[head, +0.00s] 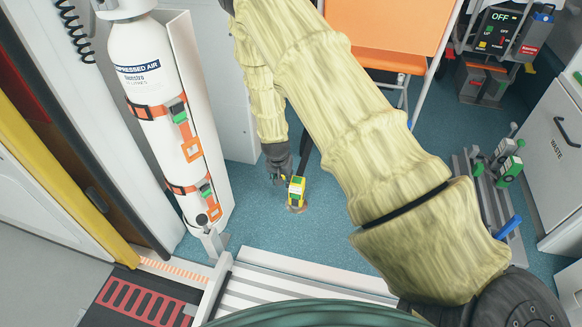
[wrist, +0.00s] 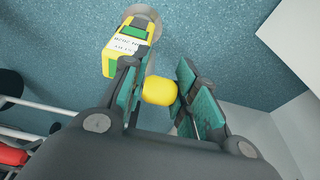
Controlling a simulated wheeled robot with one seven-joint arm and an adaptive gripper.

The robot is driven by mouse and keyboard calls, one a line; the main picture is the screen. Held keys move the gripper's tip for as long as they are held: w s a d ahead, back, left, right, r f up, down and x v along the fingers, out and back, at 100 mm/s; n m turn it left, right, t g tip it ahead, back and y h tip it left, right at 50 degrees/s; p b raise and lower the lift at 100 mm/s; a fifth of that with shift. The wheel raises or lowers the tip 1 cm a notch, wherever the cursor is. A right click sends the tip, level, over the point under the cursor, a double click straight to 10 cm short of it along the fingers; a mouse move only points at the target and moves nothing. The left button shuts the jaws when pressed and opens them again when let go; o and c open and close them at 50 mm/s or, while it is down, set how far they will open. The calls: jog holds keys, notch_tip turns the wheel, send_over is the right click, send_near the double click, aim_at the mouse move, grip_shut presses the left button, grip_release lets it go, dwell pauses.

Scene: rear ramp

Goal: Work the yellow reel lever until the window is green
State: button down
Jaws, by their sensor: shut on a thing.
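The reel (head: 296,191) is a small yellow and green unit low on the blue floor, just below my gripper in the head view. In the wrist view the reel (wrist: 118,55) shows a yellow body, a white label with dark print and green parts on top. I cannot tell which green part, if any, is the window. The lever's rounded yellow end (wrist: 158,90) lies between my finger pads. My gripper (wrist: 160,92) is shut on it. In the head view my gripper (head: 284,172) is small and dark, and the lever is hidden there.
A white compressed-air cylinder (head: 160,85) with orange straps stands to the left. An orange seat (head: 385,35) is behind my arm. Pale ramp slats (head: 290,278) lie in front. A white waste cabinet (head: 550,150) and a floor rail with green-topped clamps (head: 508,168) are at the right.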

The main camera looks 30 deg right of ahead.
jog(key=shift+t+h, duration=0.5)
jog(key=shift+s+a+f+p, duration=0.55)
jog(key=shift+s+a+p, duration=0.2)
jog(key=shift+p, duration=0.45)
jog(key=shift+s+a+f+p, duration=0.6)
jog(key=shift+a+p, duration=0.2)
jog(key=shift+p, duration=0.4)
jog(key=shift+s, duration=0.1)
jog(key=shift+d, duration=0.1)
jog(key=c, duration=1.1)
grip_release()
jog(key=shift+r, duration=0.1)
